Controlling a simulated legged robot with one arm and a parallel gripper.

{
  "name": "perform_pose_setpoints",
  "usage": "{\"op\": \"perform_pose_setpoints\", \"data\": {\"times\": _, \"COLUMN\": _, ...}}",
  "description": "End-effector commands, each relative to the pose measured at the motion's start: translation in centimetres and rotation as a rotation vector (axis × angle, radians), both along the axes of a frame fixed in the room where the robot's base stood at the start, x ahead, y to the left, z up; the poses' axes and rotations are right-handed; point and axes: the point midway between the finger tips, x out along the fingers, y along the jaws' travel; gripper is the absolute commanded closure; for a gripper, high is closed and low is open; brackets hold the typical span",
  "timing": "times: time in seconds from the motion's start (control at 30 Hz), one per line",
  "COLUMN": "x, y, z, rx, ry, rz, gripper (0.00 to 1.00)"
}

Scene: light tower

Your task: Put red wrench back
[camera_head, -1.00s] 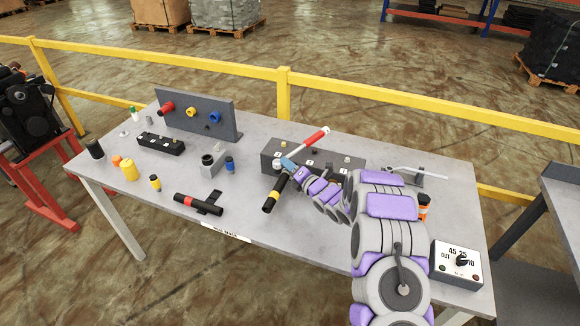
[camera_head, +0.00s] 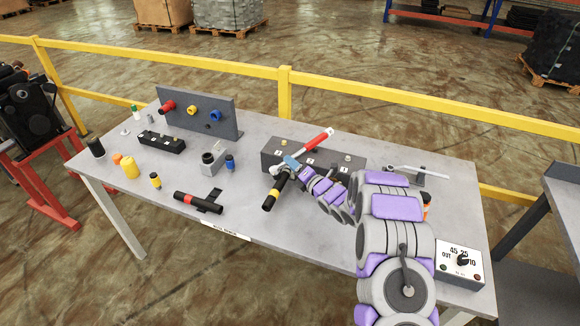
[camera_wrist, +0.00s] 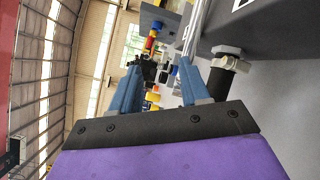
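The red wrench (camera_head: 318,140) lies slantwise over the grey block (camera_head: 350,161) on the table. My gripper (camera_head: 289,161) is right beside the wrench's lower part, with a blue finger showing. In the wrist view, the two blue fingers of my gripper (camera_wrist: 160,66) stand apart with a clear gap. A silver bar (camera_wrist: 197,32) runs close to the right finger's tip; I cannot tell whether it touches.
A black tube with a red band (camera_head: 198,202) lies front middle. A grey panel with coloured knobs (camera_head: 224,101) stands at the back. A white dial box (camera_head: 460,262) sits at the right front. A silver lever (camera_head: 403,170) is back right. A yellow rail (camera_head: 390,97) runs behind the table.

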Motion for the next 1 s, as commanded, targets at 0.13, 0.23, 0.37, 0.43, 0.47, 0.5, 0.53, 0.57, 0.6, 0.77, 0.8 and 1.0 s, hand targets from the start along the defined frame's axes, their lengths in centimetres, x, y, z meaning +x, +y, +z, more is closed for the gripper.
{"op": "perform_pose_setpoints", "data": {"times": 0.13, "x": 0.0, "y": 0.1, "z": -0.1, "rx": -0.001, "ry": 0.000, "rz": 0.000, "gripper": 0.50}}
{"op": "perform_pose_setpoints", "data": {"times": 0.23, "x": 0.0, "y": 0.5, "z": -0.1, "rx": -0.006, "ry": 0.000, "rz": 0.000, "gripper": 0.50}}
{"op": "perform_pose_setpoints", "data": {"times": 0.37, "x": 0.0, "y": 0.9, "z": 0.2, "rx": -0.009, "ry": 0.000, "rz": 0.000, "gripper": 0.50}}
{"op": "perform_pose_setpoints", "data": {"times": 0.43, "x": 0.0, "y": 0.9, "z": 0.8, "rx": -0.009, "ry": -0.001, "rz": 0.001, "gripper": 0.50}}
{"op": "perform_pose_setpoints", "data": {"times": 0.47, "x": 0.0, "y": 0.9, "z": 1.1, "rx": -0.007, "ry": 0.000, "rz": 0.000, "gripper": 0.50}}
{"op": "perform_pose_setpoints", "data": {"times": 0.5, "x": 0.0, "y": 0.8, "z": 1.6, "rx": -0.007, "ry": 0.000, "rz": 0.000, "gripper": 0.50}}
{"op": "perform_pose_setpoints", "data": {"times": 0.53, "x": -0.4, "y": 0.1, "z": 1.3, "rx": -0.006, "ry": 0.003, "rz": -0.003, "gripper": 0.50}}
{"op": "perform_pose_setpoints", "data": {"times": 0.57, "x": -0.8, "y": -0.4, "z": 1.2, "rx": -0.006, "ry": 0.004, "rz": -0.005, "gripper": 0.50}}
{"op": "perform_pose_setpoints", "data": {"times": 0.6, "x": -1.4, "y": -0.9, "z": 1.2, "rx": -0.007, "ry": 0.004, "rz": -0.004, "gripper": 0.50}}
{"op": "perform_pose_setpoints", "data": {"times": 0.77, "x": -4.0, "y": -3.6, "z": 1.4, "rx": -0.002, "ry": 0.002, "rz": -0.006, "gripper": 0.50}}
{"op": "perform_pose_setpoints", "data": {"times": 0.8, "x": -4.7, "y": -4.2, "z": 1.4, "rx": -0.001, "ry": 0.003, "rz": -0.006, "gripper": 0.50}}
{"op": "perform_pose_setpoints", "data": {"times": 1.0, "x": -7.4, "y": -5.8, "z": 1.2, "rx": -0.007, "ry": 0.003, "rz": -0.002, "gripper": 0.50}}
